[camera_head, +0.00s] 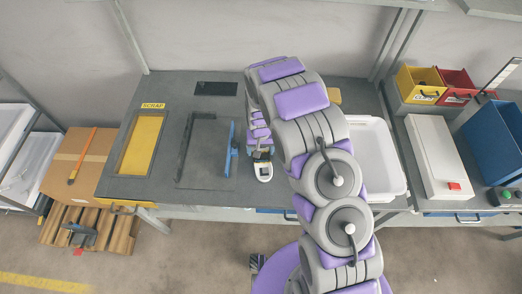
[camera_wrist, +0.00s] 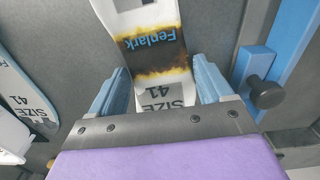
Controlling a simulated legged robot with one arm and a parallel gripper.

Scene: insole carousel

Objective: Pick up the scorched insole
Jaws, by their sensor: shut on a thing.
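The scorched insole (camera_wrist: 158,50) is white, with a dark charred band and brown edges around blue "Fenlark" lettering; "SIZE 41" is printed nearer my gripper. My gripper (camera_wrist: 160,68) has its blue fingers on either side of it and is shut on it. In the head view my gripper (camera_head: 260,154) is low over the grey bench, and a white end of the insole (camera_head: 264,173) shows just in front of it. Whether the insole touches the bench is unclear. The insole's far end is cut off in the wrist view.
Another insole (camera_wrist: 22,108) marked "SIZE 41" lies at left in the wrist view. A blue upright bar (camera_head: 231,140) with a black knob (camera_wrist: 266,93) stands close beside my gripper. The yellow scrap opening (camera_head: 124,158) is at left; a white tub (camera_head: 392,184) is right of my arm.

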